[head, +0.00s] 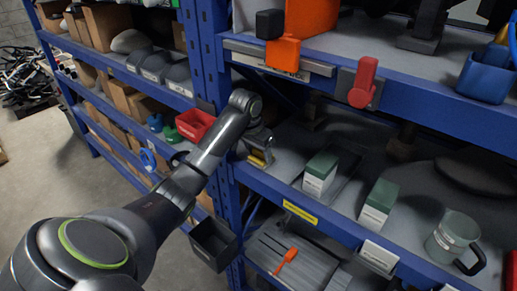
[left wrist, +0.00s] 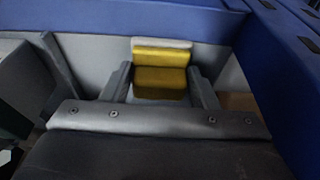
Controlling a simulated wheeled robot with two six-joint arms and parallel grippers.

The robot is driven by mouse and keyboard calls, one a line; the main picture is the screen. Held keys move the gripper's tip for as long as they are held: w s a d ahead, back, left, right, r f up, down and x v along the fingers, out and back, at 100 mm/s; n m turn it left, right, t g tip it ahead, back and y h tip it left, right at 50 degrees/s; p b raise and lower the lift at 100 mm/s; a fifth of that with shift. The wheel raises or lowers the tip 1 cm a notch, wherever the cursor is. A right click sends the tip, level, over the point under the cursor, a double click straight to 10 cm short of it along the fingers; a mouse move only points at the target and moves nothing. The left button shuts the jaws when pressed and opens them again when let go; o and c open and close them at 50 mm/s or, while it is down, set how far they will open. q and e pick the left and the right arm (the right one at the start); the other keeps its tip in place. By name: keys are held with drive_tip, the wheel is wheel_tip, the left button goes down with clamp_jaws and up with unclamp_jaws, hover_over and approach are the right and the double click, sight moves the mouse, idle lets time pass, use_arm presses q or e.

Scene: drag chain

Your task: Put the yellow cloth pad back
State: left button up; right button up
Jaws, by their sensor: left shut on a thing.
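The yellow cloth pad (head: 257,161) is a small yellow piece at the left end of the middle blue shelf, mostly hidden by my left gripper (head: 259,146). In the left wrist view the yellow pad (left wrist: 160,77) sits between the two grey fingers of my left gripper (left wrist: 161,82). The fingers are shut on it, with a pale strip along its far edge. I cannot tell whether the pad touches the shelf. My right gripper is in neither view.
A blue upright (head: 207,55) stands close left of the gripper. Green-and-white boxes (head: 320,173) (head: 377,205) and a mug (head: 453,236) stand to the right. A black bin (head: 213,243) hangs below, left of an orange-handled tool (head: 286,260). A red bin (head: 195,124) sits to the left.

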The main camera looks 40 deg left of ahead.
sight(255, 160)
use_arm(q)
drive_tip(key=shift+f, duration=0.15)
drive_tip(key=o, duration=1)
drive_tip(key=shift+r, duration=0.4)
drive_tip(key=b+v, duration=0.2)
drive_tip(key=v, duration=0.2)
drive_tip(key=shift+s+r+b, duration=0.15)
drive_tip(key=shift+r+b, duration=0.15)
drive_tip(key=shift+r, duration=0.05)
drive_tip(key=shift+s+a+f+b, duration=0.15)
drive_tip(key=shift+s+b, duration=0.1)
drive_tip(key=shift+s, duration=1.75)
drive_tip(key=shift+s+a+r+b, duration=0.15)
drive_tip(key=shift+s+b, duration=0.1)
drive_tip(key=shift+s, duration=1.75)
drive_tip(key=shift+s+a+f+b, duration=0.1)
drive_tip(key=shift+s+b, duration=0.15)
drive_tip(key=shift+s, duration=1.75)
